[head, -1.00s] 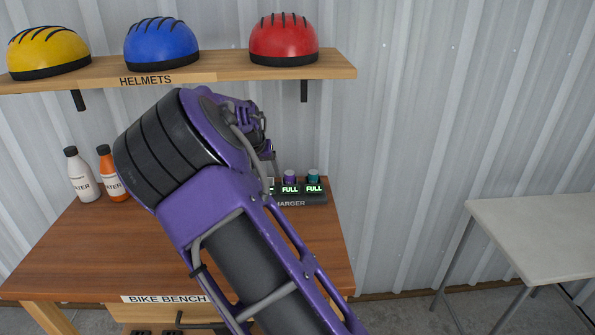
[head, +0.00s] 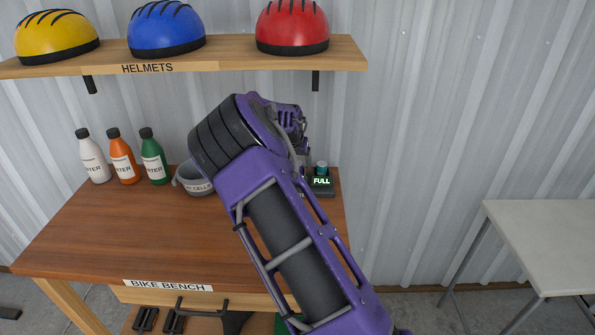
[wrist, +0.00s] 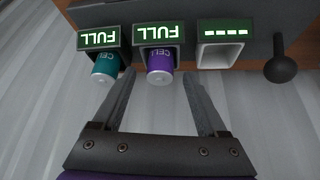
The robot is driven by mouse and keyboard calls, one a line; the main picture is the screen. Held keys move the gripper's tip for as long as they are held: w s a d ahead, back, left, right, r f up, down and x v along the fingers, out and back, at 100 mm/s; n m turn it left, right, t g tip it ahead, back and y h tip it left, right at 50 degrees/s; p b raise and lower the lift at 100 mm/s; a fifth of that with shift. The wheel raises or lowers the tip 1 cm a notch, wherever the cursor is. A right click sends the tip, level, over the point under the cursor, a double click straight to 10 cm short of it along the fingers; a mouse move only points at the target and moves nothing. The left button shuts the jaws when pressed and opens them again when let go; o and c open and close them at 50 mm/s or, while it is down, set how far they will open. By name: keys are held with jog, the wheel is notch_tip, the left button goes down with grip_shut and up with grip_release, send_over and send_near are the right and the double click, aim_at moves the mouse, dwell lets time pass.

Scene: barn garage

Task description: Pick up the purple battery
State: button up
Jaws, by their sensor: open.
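The purple battery (wrist: 159,77) stands in the middle slot of the charger (wrist: 185,20), under a lit FULL sign, in the wrist view. My gripper (wrist: 160,79) is open and empty, with one finger to each side of the purple battery. I cannot tell whether either finger touches it. A teal battery (wrist: 104,68) sits in the slot to its left, also marked FULL. The slot on the right (wrist: 218,55) is empty and its display shows dashes. In the head view my arm hides the purple battery, while the teal battery (head: 321,168) shows past it.
A helmet shelf (head: 220,57) hangs above. In the wrist view a dark round knob (wrist: 281,69) is near the empty slot. A pale table (head: 545,245) stands at right.

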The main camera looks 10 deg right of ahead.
jog(key=shift+x, duration=0.8)
jog(key=shift+r, duration=0.1)
grip_shut()
